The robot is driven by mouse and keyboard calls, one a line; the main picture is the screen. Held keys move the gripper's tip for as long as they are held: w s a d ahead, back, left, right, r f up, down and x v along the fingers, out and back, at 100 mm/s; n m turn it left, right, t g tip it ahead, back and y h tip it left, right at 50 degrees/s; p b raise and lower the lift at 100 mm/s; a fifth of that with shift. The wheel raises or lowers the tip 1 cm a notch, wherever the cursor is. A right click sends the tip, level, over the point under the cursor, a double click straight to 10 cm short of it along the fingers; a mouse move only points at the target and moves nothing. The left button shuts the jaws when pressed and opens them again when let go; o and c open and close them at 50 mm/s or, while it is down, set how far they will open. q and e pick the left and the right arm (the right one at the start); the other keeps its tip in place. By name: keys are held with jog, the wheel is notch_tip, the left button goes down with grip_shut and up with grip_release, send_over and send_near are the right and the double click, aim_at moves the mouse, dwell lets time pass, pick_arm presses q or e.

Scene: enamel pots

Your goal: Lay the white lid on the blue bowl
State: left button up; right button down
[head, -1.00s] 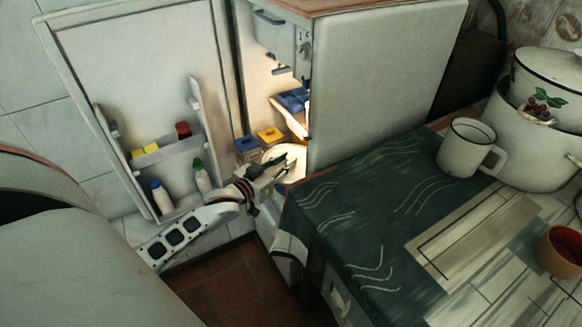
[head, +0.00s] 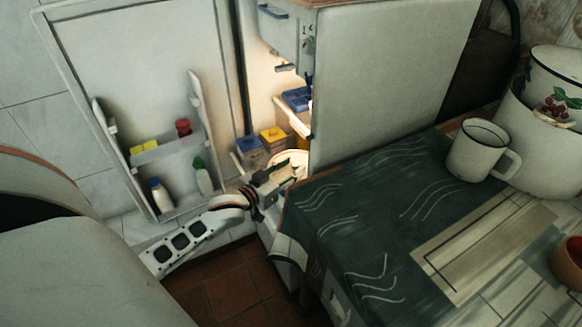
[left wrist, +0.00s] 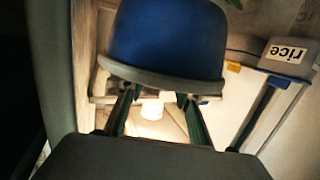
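The blue bowl (left wrist: 165,40) fills the top of the left wrist view, which is upside down. A pale grey band (left wrist: 160,83) runs along its rim; I cannot tell whether this is the lid's edge or the bowl's own rim. In the head view the white lid (head: 297,156) is a pale round shape low in the lit fridge, partly covered by my left gripper (head: 284,176). In the left wrist view its two fingers stand apart at the rim, their tips partly hidden. A small white piece (left wrist: 152,109) shows between them, touching neither. My right gripper is out of view.
The fridge door (head: 140,80) stands open at the left, its rack holding bottles. Boxes (head: 272,140) crowd the fridge beside the gripper, one marked rice (left wrist: 289,53). The cloth-covered table (head: 370,225) is close right, with a mug (head: 474,152) and pot (head: 545,140).

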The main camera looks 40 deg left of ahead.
aim_at(283, 179)
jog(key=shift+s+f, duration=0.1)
pick_arm(q)
jog(key=shift+r, duration=0.15)
